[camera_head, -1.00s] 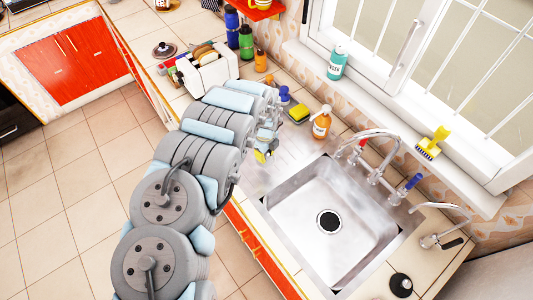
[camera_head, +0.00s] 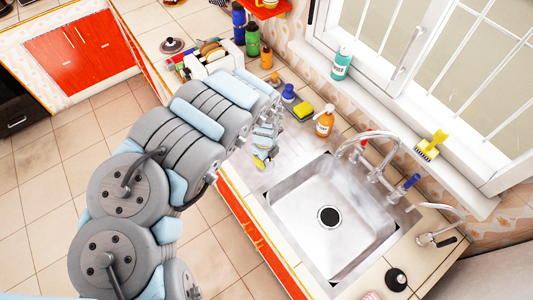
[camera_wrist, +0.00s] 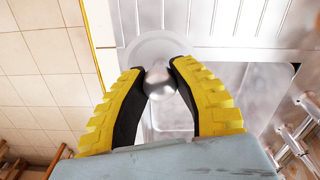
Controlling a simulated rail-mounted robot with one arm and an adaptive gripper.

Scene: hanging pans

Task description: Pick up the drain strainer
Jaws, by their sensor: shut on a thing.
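My gripper (camera_wrist: 159,70) has its yellow-and-black fingers closed around a shiny silver rounded piece, the drain strainer (camera_wrist: 160,88), in the wrist view. A pale round rim shows just beyond the fingertips; I cannot tell whether it belongs to the strainer or to the metal drainboard (camera_wrist: 215,50). In the head view my gripper (camera_head: 262,162) is over the drainboard's left edge, beside the sink (camera_head: 300,195). The strainer is too small and hidden to make out there. The sink's dark drain hole (camera_head: 329,216) is uncovered.
An orange soap bottle (camera_head: 324,123), a yellow sponge (camera_head: 303,112) and a blue-topped bottle (camera_head: 289,93) stand behind the drainboard. Faucets (camera_head: 375,160) line the sink's back edge. A black round item (camera_head: 396,279) sits on the front right counter. The sink basin is empty.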

